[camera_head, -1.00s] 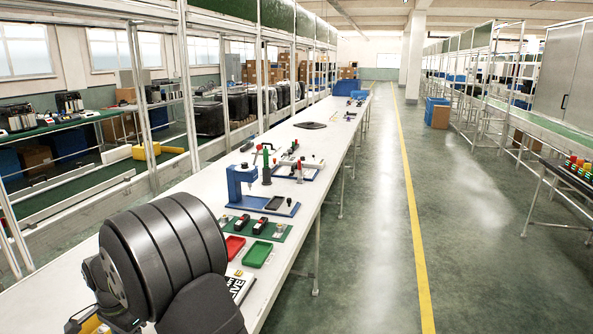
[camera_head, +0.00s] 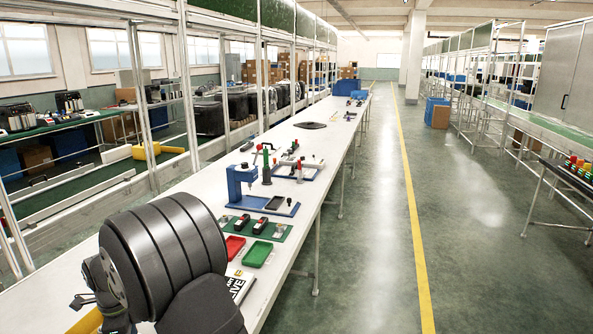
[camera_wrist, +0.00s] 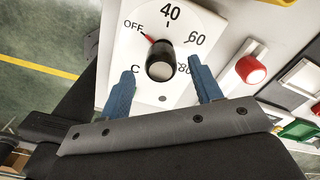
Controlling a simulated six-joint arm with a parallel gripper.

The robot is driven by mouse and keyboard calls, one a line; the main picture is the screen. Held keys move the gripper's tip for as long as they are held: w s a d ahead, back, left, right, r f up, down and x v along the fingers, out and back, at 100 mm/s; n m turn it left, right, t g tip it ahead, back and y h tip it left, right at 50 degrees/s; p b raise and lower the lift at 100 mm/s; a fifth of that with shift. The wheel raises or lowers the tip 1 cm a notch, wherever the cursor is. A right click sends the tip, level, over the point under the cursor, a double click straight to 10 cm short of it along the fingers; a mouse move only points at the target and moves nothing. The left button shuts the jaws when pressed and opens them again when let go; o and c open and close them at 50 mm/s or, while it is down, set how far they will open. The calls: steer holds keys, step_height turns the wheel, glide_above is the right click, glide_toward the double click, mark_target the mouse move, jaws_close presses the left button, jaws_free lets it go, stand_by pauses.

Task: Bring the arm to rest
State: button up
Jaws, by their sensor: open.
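In the wrist view my gripper (camera_wrist: 161,68) is open, its two blue fingers apart with nothing held between them. A black round knob (camera_wrist: 161,72) with a red pointer shows between and beyond the fingertips; the gap in depth is hard to judge. The knob sits on a white dial plate (camera_wrist: 124,50) marked OFF, 40, 60, 80 and C, and its pointer is toward OFF. In the head view my dark arm fills the lower left, and the dial is not visible there.
A red button (camera_wrist: 251,70) and a green part (camera_wrist: 298,130) lie right of the dial. In the head view a long white table (camera_head: 318,150) carries a blue stand (camera_head: 238,185), a red tray (camera_head: 234,246) and a green tray (camera_head: 257,254). The aisle at right is clear.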

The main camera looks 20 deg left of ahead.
steer(key=shift+r+m, duration=0.35)
steer(key=shift+m, duration=0.05)
step_height(320, 180, up, 7)
steer(key=shift+f, duration=0.1)
steer(key=shift+o, duration=0.4)
steer(key=o, duration=0.8)
step_height(320, 180, up, 9)
steer(key=n, duration=1.1)
steer(key=shift+n, duration=0.3)
step_height(320, 180, down, 10)
steer(key=shift+a+f, duration=0.1)
steer(key=shift+a, duration=0.05)
